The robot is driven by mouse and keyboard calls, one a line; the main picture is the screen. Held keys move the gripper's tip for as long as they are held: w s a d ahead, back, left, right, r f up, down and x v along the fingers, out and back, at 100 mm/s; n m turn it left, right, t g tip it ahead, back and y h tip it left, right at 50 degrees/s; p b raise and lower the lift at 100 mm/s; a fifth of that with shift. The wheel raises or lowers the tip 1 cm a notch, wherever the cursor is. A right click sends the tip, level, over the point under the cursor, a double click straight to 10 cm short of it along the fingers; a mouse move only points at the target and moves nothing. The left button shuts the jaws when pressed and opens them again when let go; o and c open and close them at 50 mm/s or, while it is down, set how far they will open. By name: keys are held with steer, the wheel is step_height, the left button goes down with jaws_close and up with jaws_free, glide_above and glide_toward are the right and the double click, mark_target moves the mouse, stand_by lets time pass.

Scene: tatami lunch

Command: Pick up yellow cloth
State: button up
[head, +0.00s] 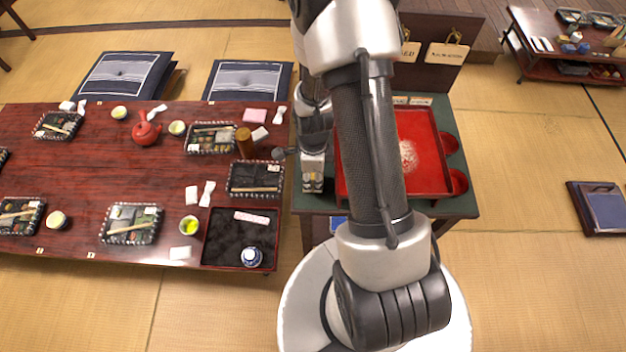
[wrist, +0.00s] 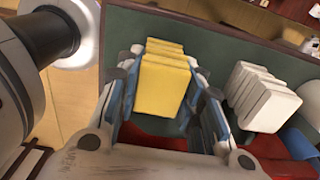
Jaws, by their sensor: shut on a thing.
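The yellow cloth (wrist: 165,85) is a folded block with several layers, seen in the wrist view on or just above a dark green tabletop (wrist: 210,40). My gripper (wrist: 163,78) has one finger on each side of it and is shut on it. Whether the cloth is lifted clear of the tabletop cannot be told. In the head view my arm covers much of this table, and I cannot make out the yellow cloth there.
A stack of folded white cloths (wrist: 262,98) stands right of the gripper. A red tray (head: 426,150) lies on the green table, partly behind my arm, with red bowls (head: 457,182) at its right. A long low table (head: 85,190) at left holds several meal trays and a teapot (head: 146,132).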

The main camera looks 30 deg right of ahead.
steer(key=shift+c, duration=1.2)
steer(key=shift+r, duration=0.1)
step_height(320, 180, up, 20)
steer(key=p, duration=0.6)
steer(key=shift+p, duration=0.4)
